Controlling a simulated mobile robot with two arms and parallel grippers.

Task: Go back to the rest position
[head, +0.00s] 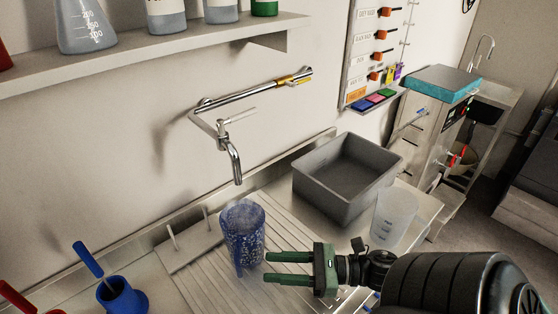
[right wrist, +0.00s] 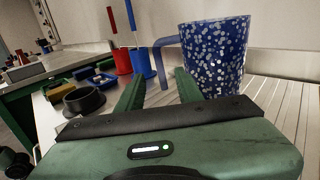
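My right gripper (head: 268,268) points left over the ribbed drainboard, just to the lower right of a blue speckled mug (head: 243,232). Its two green fingers are apart with nothing between them. In the right wrist view the open fingers (right wrist: 159,76) stand in front of the mug (right wrist: 215,55). The mug is upright, to the right of the fingers, with its handle (right wrist: 166,52) towards the left. I cannot tell how small the gap to the handle is. My left gripper is not in view.
A grey basin (head: 345,180) and a clear beaker (head: 395,215) stand to the right. A wall tap (head: 234,160) hangs above the mug. A blue holder (head: 122,297) with a handled tool is at lower left. A shelf (head: 150,50) with flasks is above.

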